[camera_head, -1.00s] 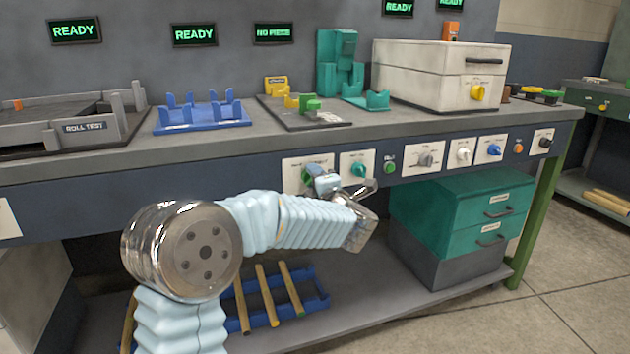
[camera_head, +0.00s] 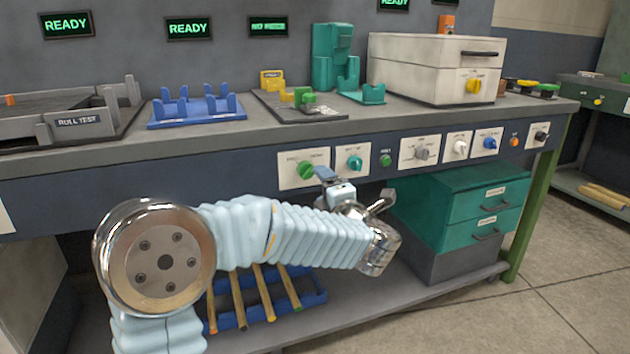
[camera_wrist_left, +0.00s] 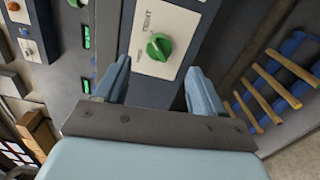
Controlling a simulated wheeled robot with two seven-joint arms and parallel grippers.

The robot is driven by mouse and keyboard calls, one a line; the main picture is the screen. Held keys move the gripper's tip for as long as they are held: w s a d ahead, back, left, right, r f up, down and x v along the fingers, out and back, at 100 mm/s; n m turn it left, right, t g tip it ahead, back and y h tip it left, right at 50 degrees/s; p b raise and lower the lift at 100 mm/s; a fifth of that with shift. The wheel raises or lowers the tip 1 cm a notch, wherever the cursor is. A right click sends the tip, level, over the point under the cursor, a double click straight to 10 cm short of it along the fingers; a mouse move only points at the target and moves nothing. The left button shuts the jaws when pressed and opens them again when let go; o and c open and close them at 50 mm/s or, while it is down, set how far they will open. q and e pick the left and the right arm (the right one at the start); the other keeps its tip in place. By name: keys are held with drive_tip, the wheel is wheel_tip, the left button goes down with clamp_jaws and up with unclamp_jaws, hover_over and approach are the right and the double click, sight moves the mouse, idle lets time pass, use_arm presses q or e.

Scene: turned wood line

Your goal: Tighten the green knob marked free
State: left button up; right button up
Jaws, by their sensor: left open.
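The green knob (camera_head: 306,168) sits on a white plate on the bench's front panel. It also shows in the left wrist view (camera_wrist_left: 158,46), ahead of my left gripper (camera_wrist_left: 158,80). That gripper is open and empty, its two fingers apart on either side of the knob's line. The knob is beyond the fingertips, and I see no contact. In the head view my left gripper (camera_head: 340,184) is just below and right of the knob. The plate's small lettering is too unclear to read as "free". My right gripper is not in view.
Right of the knob are a teal knob (camera_head: 355,162), a green button (camera_head: 386,160) and several other controls. Teal drawers (camera_head: 480,210) stand under the bench at right. A blue rack (camera_head: 315,298) with wooden rods lies below my left arm.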

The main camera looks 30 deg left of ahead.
use_arm(q)
drive_tip(key=v, duration=0.5)
drive_tip(key=shift+s+d, duration=0.15)
drive_tip(key=shift+d, duration=0.05)
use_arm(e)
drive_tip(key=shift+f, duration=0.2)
